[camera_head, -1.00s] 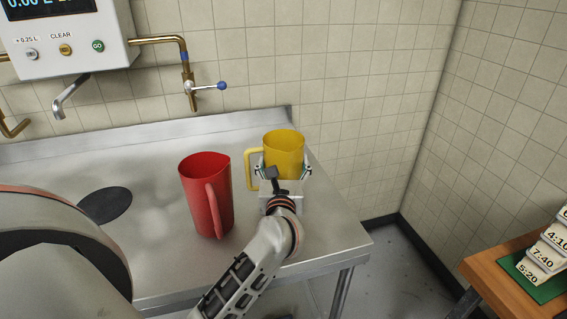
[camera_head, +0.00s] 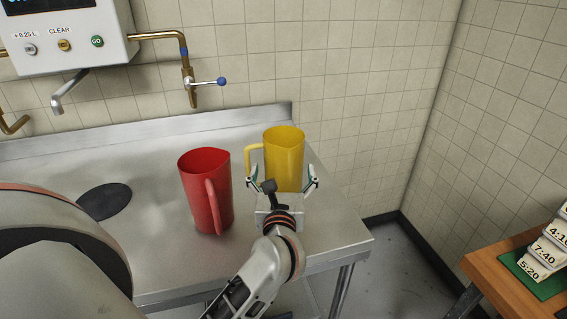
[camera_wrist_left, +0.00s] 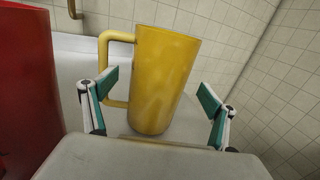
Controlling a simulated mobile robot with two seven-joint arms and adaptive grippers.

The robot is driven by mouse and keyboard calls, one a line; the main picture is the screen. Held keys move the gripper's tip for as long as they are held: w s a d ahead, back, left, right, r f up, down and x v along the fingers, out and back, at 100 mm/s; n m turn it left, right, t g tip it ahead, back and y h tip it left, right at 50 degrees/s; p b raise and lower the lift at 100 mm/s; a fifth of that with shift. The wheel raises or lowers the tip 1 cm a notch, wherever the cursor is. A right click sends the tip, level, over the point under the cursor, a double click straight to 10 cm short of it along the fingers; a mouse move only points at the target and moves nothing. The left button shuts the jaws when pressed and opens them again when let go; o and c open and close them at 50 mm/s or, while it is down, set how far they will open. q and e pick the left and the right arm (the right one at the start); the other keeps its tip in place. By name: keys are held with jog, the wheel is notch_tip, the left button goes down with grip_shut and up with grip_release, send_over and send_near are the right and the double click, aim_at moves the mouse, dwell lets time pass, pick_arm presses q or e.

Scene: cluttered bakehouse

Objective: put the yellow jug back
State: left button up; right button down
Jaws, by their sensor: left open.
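The yellow jug (camera_head: 284,160) stands upright on the steel counter near its back right end, its handle to the left. It also shows in the left wrist view (camera_wrist_left: 162,80), standing beyond the fingertips. My left gripper (camera_head: 282,184) is open and empty just in front of the jug, with one finger to each side. In the left wrist view the open fingers (camera_wrist_left: 158,98) show a gap to the jug's body, though the left finger overlaps the handle in the picture. My right gripper is not in view.
A red jug (camera_head: 206,190) stands upright left of my left gripper, close by. The steel counter (camera_head: 150,240) has a black disc (camera_head: 104,202) at left. A dispenser box (camera_head: 70,35) with a spout hangs on the wall. A wooden table (camera_head: 520,290) with number cards is at right.

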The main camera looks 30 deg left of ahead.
pick_arm(q)
jog(key=v, duration=0.6)
jog(key=shift+b, duration=0.4)
jog(key=shift+s, duration=0.1)
